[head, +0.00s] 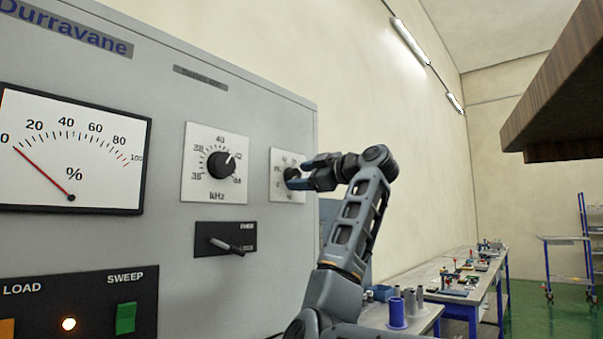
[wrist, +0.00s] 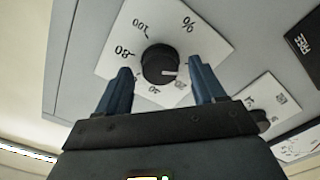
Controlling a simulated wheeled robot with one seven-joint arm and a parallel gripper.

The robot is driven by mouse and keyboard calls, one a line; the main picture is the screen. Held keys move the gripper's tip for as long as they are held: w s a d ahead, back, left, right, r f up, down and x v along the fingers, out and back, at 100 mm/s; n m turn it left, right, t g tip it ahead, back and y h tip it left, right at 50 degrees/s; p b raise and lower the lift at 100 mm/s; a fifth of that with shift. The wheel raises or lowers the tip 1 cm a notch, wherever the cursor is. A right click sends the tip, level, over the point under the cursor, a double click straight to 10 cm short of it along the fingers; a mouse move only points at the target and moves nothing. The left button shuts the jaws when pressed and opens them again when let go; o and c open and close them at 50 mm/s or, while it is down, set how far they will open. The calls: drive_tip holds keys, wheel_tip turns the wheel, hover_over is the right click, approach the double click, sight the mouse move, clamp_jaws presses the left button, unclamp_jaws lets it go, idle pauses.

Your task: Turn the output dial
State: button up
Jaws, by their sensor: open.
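The output dial is a black round knob on a white plate marked in %, at the right of the grey panel in the head view (head: 291,175). My gripper (wrist: 163,78) is open, with one blue finger to each side of the knob in the wrist view. I cannot tell whether either finger touches it. In the head view my gripper (head: 298,173) reaches the knob from the right and hides part of its plate.
A kHz dial (head: 221,165) sits left of the output dial, with a lever switch (head: 227,244) below it. A large % meter (head: 72,150) has its needle near 0. A lit lamp (head: 69,324) and green SWEEP button (head: 125,318) are lower left. A workbench (head: 455,290) stands behind, right.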

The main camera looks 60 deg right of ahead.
drive_tip(key=shift+w, duration=0.3)
drive_tip(key=shift+c, duration=0.5)
drive_tip(key=c, duration=1)
drive_tip(key=shift+o, duration=0.2)
